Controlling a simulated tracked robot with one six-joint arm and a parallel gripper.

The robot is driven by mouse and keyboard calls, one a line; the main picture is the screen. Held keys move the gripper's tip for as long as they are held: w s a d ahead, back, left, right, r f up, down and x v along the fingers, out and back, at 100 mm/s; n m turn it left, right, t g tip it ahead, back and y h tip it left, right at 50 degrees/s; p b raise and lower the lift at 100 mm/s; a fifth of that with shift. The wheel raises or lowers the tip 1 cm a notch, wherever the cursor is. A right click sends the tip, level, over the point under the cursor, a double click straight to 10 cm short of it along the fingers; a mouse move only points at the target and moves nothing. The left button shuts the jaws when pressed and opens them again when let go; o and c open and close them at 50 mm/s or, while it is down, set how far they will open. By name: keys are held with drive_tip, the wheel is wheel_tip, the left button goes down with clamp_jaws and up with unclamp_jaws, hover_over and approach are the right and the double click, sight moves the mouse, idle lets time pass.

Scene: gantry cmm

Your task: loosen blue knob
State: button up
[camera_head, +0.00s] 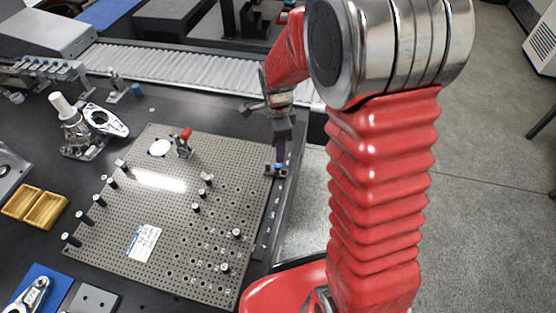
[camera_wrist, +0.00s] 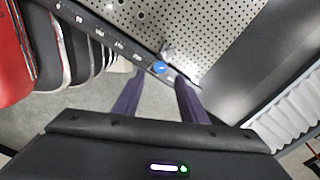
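The small blue knob (camera_head: 278,167) sits on a small metal fitting at the right edge of the perforated plate, beside a dark labelled rail. In the wrist view the blue knob (camera_wrist: 159,67) shows just beyond the fingertips, roughly midway between them. My gripper (camera_wrist: 158,79) is open, with its two dark purple fingers apart and nothing between them. In the head view my gripper (camera_head: 280,152) points down just above the knob. There only one finger shows clearly, and I cannot tell whether it touches the knob.
A roller conveyor (camera_head: 190,70) lies behind. Yellow trays (camera_head: 44,210) stand at the left. Open floor (camera_head: 490,200) lies to the right.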

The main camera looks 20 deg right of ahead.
sight(278, 165)
wheel_tip(278, 165, down, 7)
drive_tip(key=shift+r, duration=0.1)
idle(0.3)
drive_tip(key=shift+c, duration=0.5)
clamp_jaws()
